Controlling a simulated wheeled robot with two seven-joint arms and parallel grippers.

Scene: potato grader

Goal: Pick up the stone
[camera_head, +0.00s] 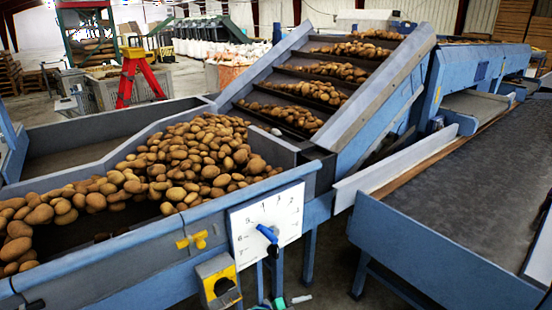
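A small pale grey lump (276,131) lies at the foot of the inclined conveyor, beyond the potato heap; it looks like a stone, but it is too small to be sure. Brown potatoes (190,160) lie heaped in the blue-framed hopper (120,255). Neither of my grippers is in view.
The slatted inclined conveyor (395,75) carries rows of potatoes upward. A white dial panel (284,212) with a blue pointer and a yellow switch box (220,284) sit on the hopper's front side. A wide grey belt (480,185) at right is empty.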

